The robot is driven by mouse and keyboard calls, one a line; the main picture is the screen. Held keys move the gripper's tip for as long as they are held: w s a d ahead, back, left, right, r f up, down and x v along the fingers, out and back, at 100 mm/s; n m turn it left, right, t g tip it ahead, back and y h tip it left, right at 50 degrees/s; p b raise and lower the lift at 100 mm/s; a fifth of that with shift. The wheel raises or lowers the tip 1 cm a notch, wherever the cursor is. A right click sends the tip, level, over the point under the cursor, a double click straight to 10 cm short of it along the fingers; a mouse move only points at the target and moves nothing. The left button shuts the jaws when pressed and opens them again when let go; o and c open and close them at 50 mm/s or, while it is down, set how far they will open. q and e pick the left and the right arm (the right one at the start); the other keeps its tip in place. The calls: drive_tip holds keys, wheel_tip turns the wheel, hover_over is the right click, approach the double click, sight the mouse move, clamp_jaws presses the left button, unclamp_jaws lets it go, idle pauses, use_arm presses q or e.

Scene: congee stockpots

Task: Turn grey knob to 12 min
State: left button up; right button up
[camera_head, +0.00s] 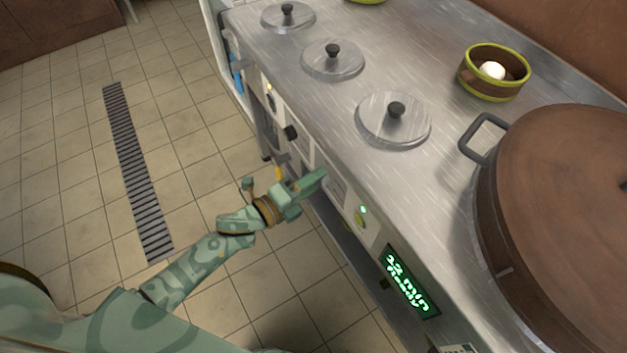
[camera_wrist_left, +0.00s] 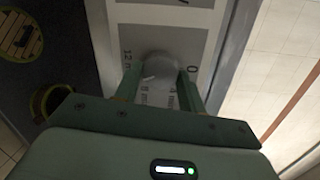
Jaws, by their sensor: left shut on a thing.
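The grey knob (camera_wrist_left: 158,64) sits on a pale panel marked with a dial in the left wrist view. Labels "12 m" at the left, "0" at the right and smaller marks below surround it. A short white line shows on the knob's lower left. My left gripper (camera_wrist_left: 160,79) is shut on the knob, one finger on each side. In the head view my left gripper (camera_head: 318,178) is at the counter's front panel and hides the knob. A green display (camera_head: 408,282) on that panel seems to read "12 min" and "Ready". My right gripper is not in view.
The steel counter (camera_head: 440,155) carries several round lids with black knobs, including one lid (camera_head: 393,119). A large brown pot (camera_head: 560,200) stands at the right, and a green-rimmed bowl (camera_head: 494,72) behind. A green button (camera_head: 361,219) is near the display. Tiled floor (camera_head: 200,130) lies open at left.

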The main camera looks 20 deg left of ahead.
use_arm(q)
drive_tip(key=m+b, duration=0.1)
drive_tip(key=m, duration=0.2)
drive_tip(key=m+b, duration=0.1)
drive_tip(key=shift+s+f+b, duration=0.1)
drive_tip(key=shift+f+b, duration=0.15)
drive_tip(key=shift+b, duration=0.1)
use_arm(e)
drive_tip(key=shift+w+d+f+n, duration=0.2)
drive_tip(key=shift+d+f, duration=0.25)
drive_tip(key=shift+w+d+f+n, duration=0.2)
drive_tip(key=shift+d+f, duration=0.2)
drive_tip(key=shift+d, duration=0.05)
use_arm(q)
drive_tip(key=shift+m, duration=0.3)
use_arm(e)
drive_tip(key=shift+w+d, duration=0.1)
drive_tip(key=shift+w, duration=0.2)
use_arm(q)
drive_tip(key=o, duration=1)
drive_tip(key=shift+r, duration=0.1)
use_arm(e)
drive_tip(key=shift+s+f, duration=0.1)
